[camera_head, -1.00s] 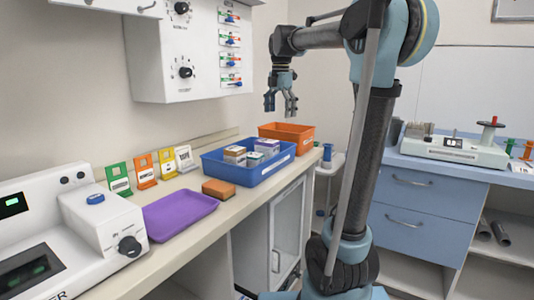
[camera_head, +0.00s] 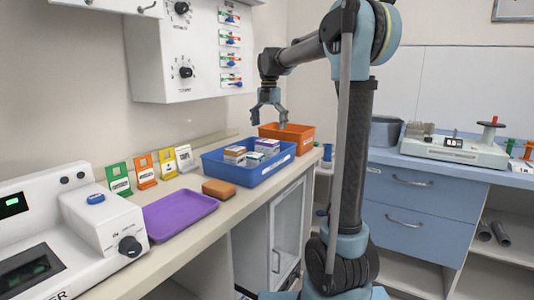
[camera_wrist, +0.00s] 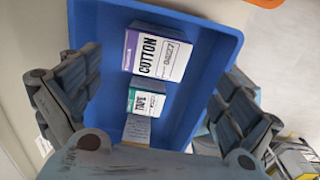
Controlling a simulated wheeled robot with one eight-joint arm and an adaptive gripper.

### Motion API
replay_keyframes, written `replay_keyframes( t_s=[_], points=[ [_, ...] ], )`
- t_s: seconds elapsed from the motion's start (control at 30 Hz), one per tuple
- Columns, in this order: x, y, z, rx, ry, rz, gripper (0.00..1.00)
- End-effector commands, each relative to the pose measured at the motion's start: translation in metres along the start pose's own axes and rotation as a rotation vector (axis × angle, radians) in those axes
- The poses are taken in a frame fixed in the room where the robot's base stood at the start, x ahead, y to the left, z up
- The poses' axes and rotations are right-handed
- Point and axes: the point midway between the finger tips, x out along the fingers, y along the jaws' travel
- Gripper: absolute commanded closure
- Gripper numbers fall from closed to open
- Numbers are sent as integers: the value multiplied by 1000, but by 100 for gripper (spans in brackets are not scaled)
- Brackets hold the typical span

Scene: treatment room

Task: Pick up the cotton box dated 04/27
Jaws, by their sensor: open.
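The cotton box (camera_wrist: 158,52), white with a purple edge and marked COTTON, lies in the blue tray (camera_wrist: 195,118) in the wrist view. Its date is too small to read. It also shows in the head view (camera_head: 267,145) at the tray's back right. A TAPE box (camera_wrist: 146,102) with green edges lies beside it, and another box (camera_wrist: 137,130) is partly hidden by my gripper. In the head view my gripper (camera_head: 269,122) is open and empty, above the far part of the blue tray (camera_head: 262,173), pointing down. It touches no box.
An orange bin (camera_head: 298,136) stands behind the blue tray. A purple tray (camera_head: 180,214), an orange-brown block (camera_head: 219,188) and several coloured card stands (camera_head: 145,171) are nearer on the counter. A white wall cabinet (camera_head: 185,50) hangs to the left of my gripper.

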Motion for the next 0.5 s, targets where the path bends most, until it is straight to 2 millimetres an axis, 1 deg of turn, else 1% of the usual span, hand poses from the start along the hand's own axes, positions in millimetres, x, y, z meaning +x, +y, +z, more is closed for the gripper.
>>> replay_keyframes(
  t_s=[0.03, 0.1, 0.2, 0.37, 0.5],
  points=[
    [8, 0, 0, 0, 0, 0, 2],
    [16, 0, 0, 1, 0, 0, 2],
    [25, 0, 0, 1, 0, 0, 2],
    [32, 1, 0, 1, 0, 0, 2],
    [49, 5, -1, 0, 0, 0, 2]
  ],
)
